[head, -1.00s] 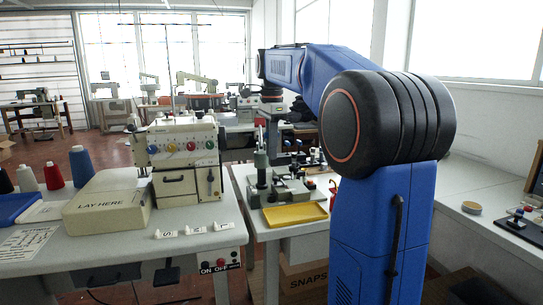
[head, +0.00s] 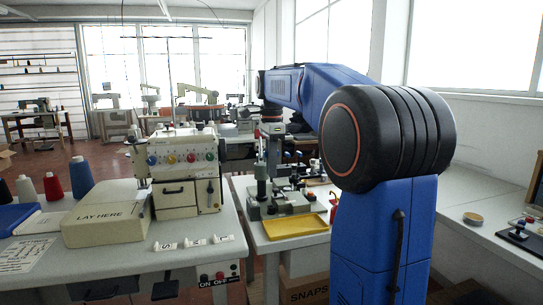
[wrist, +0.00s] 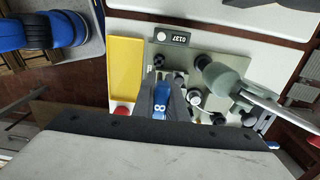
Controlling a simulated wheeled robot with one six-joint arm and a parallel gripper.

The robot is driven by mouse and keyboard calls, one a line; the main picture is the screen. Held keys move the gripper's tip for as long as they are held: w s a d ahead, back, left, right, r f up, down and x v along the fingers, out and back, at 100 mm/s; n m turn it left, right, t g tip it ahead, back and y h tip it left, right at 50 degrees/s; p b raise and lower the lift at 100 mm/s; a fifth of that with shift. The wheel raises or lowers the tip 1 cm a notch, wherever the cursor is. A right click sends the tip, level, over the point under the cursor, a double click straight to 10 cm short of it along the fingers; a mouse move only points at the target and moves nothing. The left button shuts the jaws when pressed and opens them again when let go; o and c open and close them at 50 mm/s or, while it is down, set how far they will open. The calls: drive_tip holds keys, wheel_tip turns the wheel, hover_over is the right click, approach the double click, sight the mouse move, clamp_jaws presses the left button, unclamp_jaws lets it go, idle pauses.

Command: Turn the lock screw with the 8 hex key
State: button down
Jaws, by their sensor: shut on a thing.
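My gripper (wrist: 161,106) is shut on the blue 8 hex key (wrist: 161,104), whose handle shows a white 8 in the wrist view. It is over the grey-green buttonhole station (wrist: 218,66), right of the yellow tray (wrist: 125,68). The key's tip is hidden, so I cannot tell whether it touches a screw. Black knobs and a pale-capped post (wrist: 195,98) stand on the station near the fingers. I cannot tell which part is the lock screw. In the head view, my gripper (head: 272,152) is above the station (head: 283,205), mostly among its posts.
A counter plate (wrist: 175,37) sits on the station's edge. A tall green post with a metal arm (wrist: 225,80) rises close right of my gripper. A red round part (wrist: 122,111) is at the left. A sewing machine (head: 186,170) stands on the left table.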

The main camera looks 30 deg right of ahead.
wheel_tip(320, 180, down, 4)
drive_tip(key=shift+s+r+m, duration=0.1)
drive_tip(key=shift+r+m, duration=0.15)
drive_tip(key=shift+m, duration=0.05)
drive_tip(key=shift+f, duration=2.45)
drive_tip(key=shift+f, duration=0.75)
idle(0.5)
drive_tip(key=m, duration=0.3)
drive_tip(key=shift+m, duration=0.3)
drive_tip(key=m, duration=0.3)
drive_tip(key=shift+m, duration=0.3)
idle(0.3)
